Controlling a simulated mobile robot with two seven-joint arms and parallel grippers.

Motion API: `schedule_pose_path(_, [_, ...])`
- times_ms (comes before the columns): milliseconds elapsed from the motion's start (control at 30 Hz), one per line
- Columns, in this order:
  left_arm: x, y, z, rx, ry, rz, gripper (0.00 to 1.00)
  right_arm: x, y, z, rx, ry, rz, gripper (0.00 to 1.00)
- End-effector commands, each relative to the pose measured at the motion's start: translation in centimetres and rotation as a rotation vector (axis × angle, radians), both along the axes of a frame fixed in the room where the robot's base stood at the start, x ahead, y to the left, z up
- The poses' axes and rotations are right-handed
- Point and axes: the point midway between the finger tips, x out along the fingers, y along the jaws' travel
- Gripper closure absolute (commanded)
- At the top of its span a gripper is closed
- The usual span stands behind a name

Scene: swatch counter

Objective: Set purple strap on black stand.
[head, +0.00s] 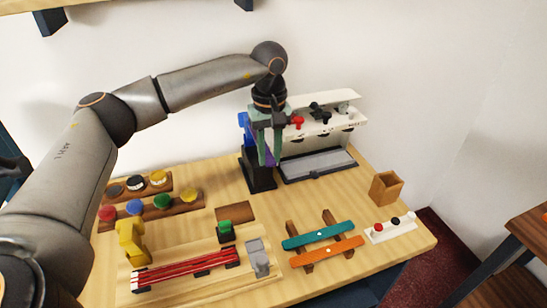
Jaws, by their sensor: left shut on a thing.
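The black stand (255,174) stands upright at the back of the wooden counter, left of the white machine-like unit. My left gripper (269,160) points down in front of the stand's upper part. Its greenish fingers are shut on the purple strap (265,147), of which only a narrow sliver shows between them. The fingers hide most of the strap, and I cannot tell whether it touches the stand. A blue piece (244,124) shows at the stand's upper left. My right gripper is not in view.
The white unit (338,110) with a grey tray is close on the gripper's right. Wooden racks with coloured knobs (162,201) lie left.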

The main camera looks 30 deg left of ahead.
Motion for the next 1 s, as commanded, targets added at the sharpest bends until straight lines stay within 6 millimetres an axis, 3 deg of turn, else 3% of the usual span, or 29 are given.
schedule_pose_path(633, [0.0,0.1,-5.2,0.001,0.001,0.003,1.00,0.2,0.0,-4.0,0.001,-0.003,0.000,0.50])
schedule_pose_path(1000, [0.0,0.1,-5.6,0.000,0.000,0.003,1.00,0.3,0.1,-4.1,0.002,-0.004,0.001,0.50])
